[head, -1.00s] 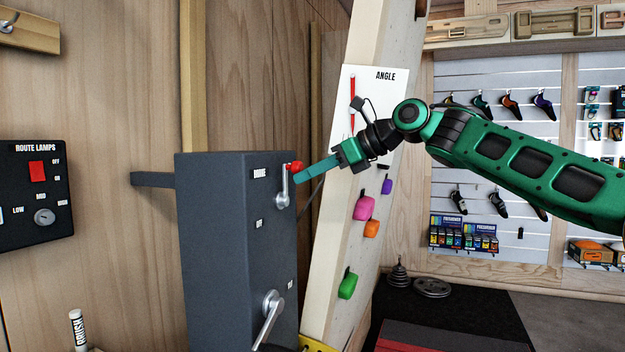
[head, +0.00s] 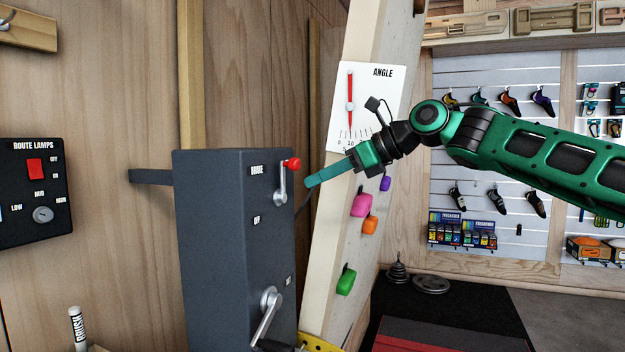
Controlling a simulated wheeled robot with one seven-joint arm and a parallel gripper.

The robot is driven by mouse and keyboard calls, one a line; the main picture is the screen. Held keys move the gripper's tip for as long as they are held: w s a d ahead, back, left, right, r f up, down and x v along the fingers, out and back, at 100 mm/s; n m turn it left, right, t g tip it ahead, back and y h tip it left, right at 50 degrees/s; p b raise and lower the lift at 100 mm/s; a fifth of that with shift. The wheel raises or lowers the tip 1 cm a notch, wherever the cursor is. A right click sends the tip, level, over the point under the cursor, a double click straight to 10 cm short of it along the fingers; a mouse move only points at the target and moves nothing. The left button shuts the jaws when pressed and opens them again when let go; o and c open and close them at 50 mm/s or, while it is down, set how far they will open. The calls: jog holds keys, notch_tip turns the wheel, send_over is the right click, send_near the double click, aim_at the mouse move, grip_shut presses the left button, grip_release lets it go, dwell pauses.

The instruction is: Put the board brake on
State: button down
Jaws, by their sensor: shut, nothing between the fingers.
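The board brake is a metal lever (head: 281,182) with a red knob (head: 292,164) on the side of a dark grey box (head: 218,240). The lever points up, its knob near the box's top edge. A label reading BRAKE (head: 257,170) is beside it, and a label that seems to read OFF (head: 257,220) is lower down. My gripper (head: 311,182) is shut and empty, just right of and slightly below the knob, apart from it in the picture. Its depth relative to the lever is hard to tell.
A metal crank (head: 268,315) sits low on the same box. Behind my gripper is the leaning climbing board (head: 330,260) with coloured holds and an ANGLE gauge (head: 365,105) with a red needle. A ROUTE LAMPS panel (head: 35,195) is on the left wall.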

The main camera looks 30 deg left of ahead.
jog(key=d, duration=0.1)
jog(key=w+d+r, duration=0.1)
jog(key=d, duration=0.1)
jog(key=w+d, duration=0.1)
jog(key=d, duration=0.1)
jog(key=shift+d+r, duration=0.15)
jog(key=shift+d, duration=0.05)
